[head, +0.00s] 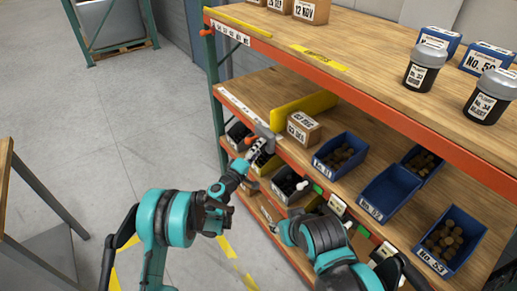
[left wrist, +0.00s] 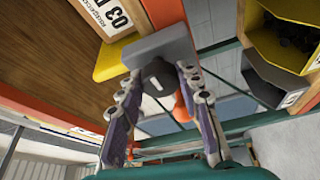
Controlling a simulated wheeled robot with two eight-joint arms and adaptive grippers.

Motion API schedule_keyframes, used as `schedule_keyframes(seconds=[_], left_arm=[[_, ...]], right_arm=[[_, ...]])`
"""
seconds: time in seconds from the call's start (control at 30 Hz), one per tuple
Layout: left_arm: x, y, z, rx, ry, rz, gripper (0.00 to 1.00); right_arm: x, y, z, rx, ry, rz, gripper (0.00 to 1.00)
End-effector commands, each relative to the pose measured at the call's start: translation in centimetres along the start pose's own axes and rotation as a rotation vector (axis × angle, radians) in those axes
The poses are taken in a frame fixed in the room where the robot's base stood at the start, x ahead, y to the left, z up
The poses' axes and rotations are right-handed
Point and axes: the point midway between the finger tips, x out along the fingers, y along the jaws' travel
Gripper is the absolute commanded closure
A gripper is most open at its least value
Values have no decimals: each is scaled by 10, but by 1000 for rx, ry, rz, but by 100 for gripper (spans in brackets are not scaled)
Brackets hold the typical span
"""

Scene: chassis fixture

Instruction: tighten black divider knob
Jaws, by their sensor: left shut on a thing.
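The yellow divider (head: 305,112) stands on the middle shelf, with a grey clamp block (head: 265,132) at its front end by the shelf edge. The grey block also shows at the top in the left wrist view (left wrist: 160,45), with the black knob (left wrist: 158,78) below it. My left gripper (head: 257,149) is at the shelf's front edge, just below the block. In the left wrist view its two fingers (left wrist: 160,88) stand on both sides of the knob, shut on it. The fingers partly hide the knob's sides. My right arm shows at the bottom of the head view, but I cannot make out its gripper.
A cardboard box (head: 303,128) stands right of the divider. Blue bins with brown parts (head: 340,153) and an empty blue bin (head: 388,192) line the shelf. Black-filled bins (head: 291,185) sit below near my left gripper. Open floor (head: 110,130) lies left of the rack.

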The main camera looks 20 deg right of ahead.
Motion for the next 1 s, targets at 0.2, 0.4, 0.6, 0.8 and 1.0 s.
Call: schedule_keyframes(seconds=[0.2,0.4,0.6,0.8,1.0], left_arm=[[0,-1,1,5,-2,0,94],[0,-1,1,5,-2,0,47],[0,0,0,4,-1,0,44],[-6,0,0,3,0,0,44],[-40,-1,-1,3,1,-1,44]], right_arm=[[0,0,0,0,0,0,60],[0,0,0,0,0,0,60],[0,0,0,0,0,0,60],[0,0,0,0,0,0,60],[0,0,0,0,0,0,60]])
